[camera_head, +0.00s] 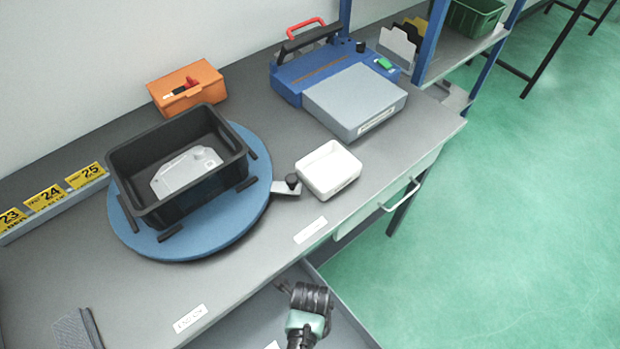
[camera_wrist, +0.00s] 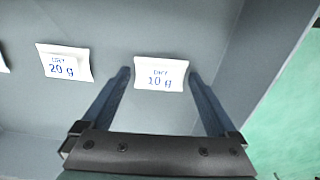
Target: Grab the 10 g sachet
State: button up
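The 10 g sachet (camera_wrist: 161,74) is a small white packet with blue print, lying flat on the grey floor of the open drawer (camera_head: 340,318). My gripper (camera_wrist: 159,77) is open, with one blue-grey finger showing at each side of the sachet in the wrist view. I cannot tell how far above the drawer floor the fingertips are. A white 20 g sachet (camera_wrist: 64,62) lies to the left of it. My gripper also shows over the drawer in the head view (camera_head: 294,286), where it hides the 10 g sachet.
Another white packet (camera_wrist: 3,62) is cut off at the left edge. The drawer's side wall (camera_wrist: 262,62) rises close to the right finger. Above, the bench holds a black crate (camera_head: 160,203) on a blue turntable (camera_head: 250,205), a white tray (camera_head: 328,170) and a blue sealing machine (camera_head: 300,80).

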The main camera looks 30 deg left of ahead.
jog(key=c, duration=1.1)
jog(key=shift+o, duration=0.2)
jog(key=shift+r, duration=0.15)
